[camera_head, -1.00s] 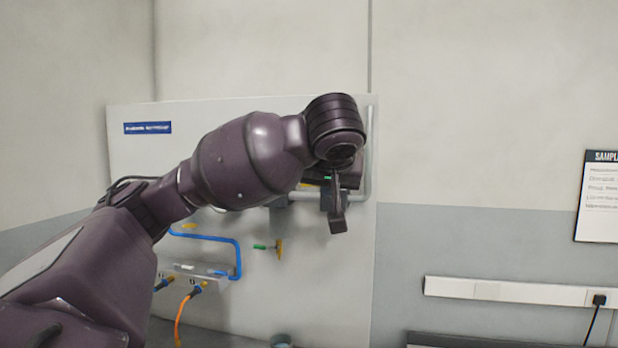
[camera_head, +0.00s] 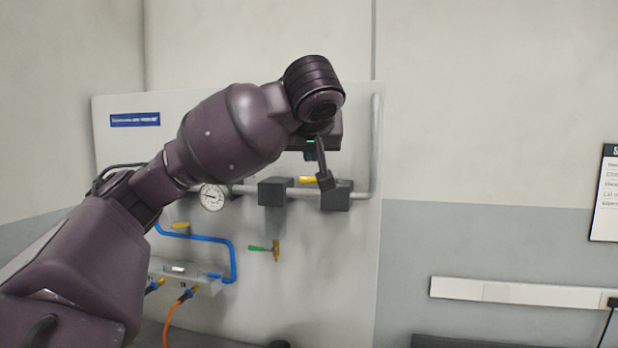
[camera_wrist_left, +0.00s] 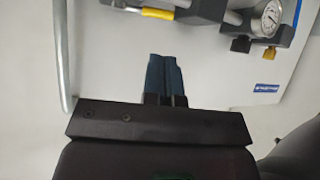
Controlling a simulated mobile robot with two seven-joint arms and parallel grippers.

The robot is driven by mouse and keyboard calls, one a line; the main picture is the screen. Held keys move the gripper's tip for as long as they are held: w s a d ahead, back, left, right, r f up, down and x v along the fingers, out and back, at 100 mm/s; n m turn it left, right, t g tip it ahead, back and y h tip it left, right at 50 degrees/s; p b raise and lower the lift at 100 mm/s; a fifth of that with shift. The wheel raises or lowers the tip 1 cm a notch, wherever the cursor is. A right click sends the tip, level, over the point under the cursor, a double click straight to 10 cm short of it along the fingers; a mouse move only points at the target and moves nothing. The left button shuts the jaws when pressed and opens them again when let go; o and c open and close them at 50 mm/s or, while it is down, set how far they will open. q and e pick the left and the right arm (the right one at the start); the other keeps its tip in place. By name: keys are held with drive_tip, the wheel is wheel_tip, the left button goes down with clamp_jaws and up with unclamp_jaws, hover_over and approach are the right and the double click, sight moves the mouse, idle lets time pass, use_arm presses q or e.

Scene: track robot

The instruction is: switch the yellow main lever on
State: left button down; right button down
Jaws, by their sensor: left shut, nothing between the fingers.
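The yellow main lever (camera_head: 306,180) shows as a short yellow handle along the grey pipe, just left of the fingers in the head view. Its right part is hidden behind my gripper. In the left wrist view the yellow lever (camera_wrist_left: 157,13) lies sideways at the top edge, beyond the fingertips. My left gripper (camera_head: 326,182) points down in front of the valve block (camera_head: 338,197). In the left wrist view its two blue-grey fingers (camera_wrist_left: 162,58) are together and empty, with a gap in the picture between them and the lever. Contact is not visible. My right gripper is not in view.
The panel (camera_head: 345,270) carries a pressure gauge (camera_head: 212,198), a second dark block (camera_head: 275,192), a small green-handled valve (camera_head: 262,248), a blue tube (camera_head: 234,262) and an orange hose (camera_head: 176,312). The vertical pipe (camera_head: 376,140) stands right of the gripper.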

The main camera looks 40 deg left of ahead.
sight(308, 179)
use_arm(q)
drive_tip(key=p+x, duration=0.1)
drive_tip(key=x, duration=0.8)
drive_tip(key=shift+w+a, duration=0.15)
drive_tip(key=shift+a, duration=0.05)
drive_tip(key=shift+x, duration=0.75)
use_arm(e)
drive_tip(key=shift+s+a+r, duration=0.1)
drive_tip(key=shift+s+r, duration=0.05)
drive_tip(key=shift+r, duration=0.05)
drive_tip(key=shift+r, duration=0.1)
use_arm(q)
drive_tip(key=shift+f, duration=0.1)
